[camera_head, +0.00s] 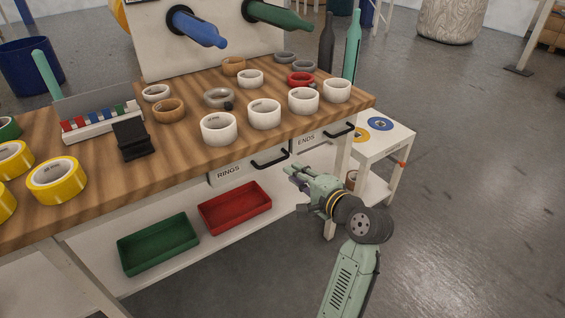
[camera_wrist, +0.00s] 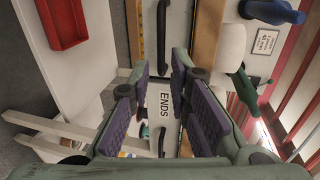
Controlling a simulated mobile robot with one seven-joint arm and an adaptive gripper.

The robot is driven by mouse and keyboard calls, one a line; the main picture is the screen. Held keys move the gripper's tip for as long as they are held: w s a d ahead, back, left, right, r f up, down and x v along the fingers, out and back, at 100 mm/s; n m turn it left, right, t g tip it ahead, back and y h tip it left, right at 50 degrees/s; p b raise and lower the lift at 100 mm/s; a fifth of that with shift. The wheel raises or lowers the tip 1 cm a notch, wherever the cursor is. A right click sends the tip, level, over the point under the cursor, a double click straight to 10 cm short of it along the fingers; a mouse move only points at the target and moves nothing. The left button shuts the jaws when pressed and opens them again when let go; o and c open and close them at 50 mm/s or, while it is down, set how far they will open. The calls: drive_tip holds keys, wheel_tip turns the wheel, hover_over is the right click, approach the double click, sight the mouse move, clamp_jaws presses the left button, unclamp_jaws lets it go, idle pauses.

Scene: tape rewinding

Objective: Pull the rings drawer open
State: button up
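The rings drawer (camera_head: 228,173) is in the table's front, marked RINGS, and looks shut. Its black bar handle (camera_head: 270,159) is at the drawer's right end. In the wrist view a dark handle (camera_wrist: 162,35), likely this one, stands beyond my fingertips at the top. My gripper (camera_head: 292,171) is in front of the table, a little right of and below that handle, and not touching it. In the wrist view my gripper (camera_wrist: 161,72) is open and empty, with the ENDS label (camera_wrist: 164,103) showing between its purple-padded fingers.
The ends drawer (camera_head: 306,141) with its handle (camera_head: 341,130) is to the right and looks shut. A red tray (camera_head: 235,208) and a green tray (camera_head: 158,244) lie on the lower shelf. Tape rings stand on the wooden tabletop (camera_head: 190,145). A white side table (camera_head: 385,146) is at the right.

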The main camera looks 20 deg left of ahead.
sight(277, 162)
drive_tip(key=p+x, duration=0.1)
drive_tip(key=x, duration=0.9)
drive_tip(key=shift+r, duration=0.1)
drive_tip(key=shift+s, duration=0.1)
drive_tip(key=shift+c, duration=0.6)
clamp_jaws()
